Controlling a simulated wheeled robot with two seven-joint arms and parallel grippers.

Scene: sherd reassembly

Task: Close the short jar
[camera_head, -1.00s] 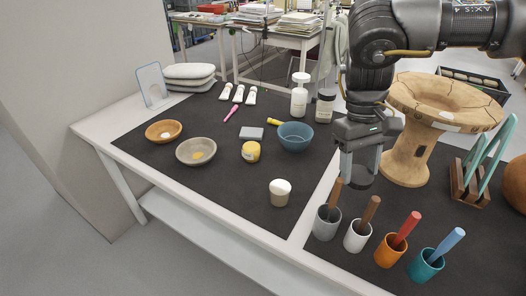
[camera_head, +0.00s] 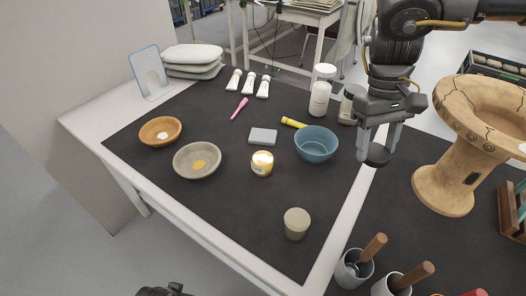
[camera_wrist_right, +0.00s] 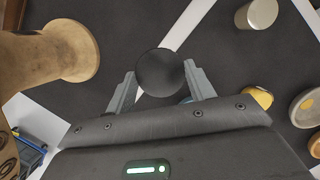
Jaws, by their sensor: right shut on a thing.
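My right gripper (camera_head: 379,150) is shut on a round dark lid (camera_head: 377,155), held flat above the table's right part. In the right wrist view the lid (camera_wrist_right: 160,72) sits between both fingertips. A short beige jar (camera_head: 297,224) stands upright on the dark mat, lower left of the gripper and apart from it. It also shows at the top right of the wrist view (camera_wrist_right: 258,14). I cannot tell whether its pale top is open or covered. My left gripper does not show; only a dark part of my body, perhaps that arm, peeks in at the bottom.
A blue bowl (camera_head: 316,145), a yellow jar (camera_head: 262,164) and a white bottle (camera_head: 319,98) stand left of the gripper. A clay vessel (camera_head: 449,187) stands at right, with tool cups (camera_head: 353,270) in front. The mat around the beige jar is clear.

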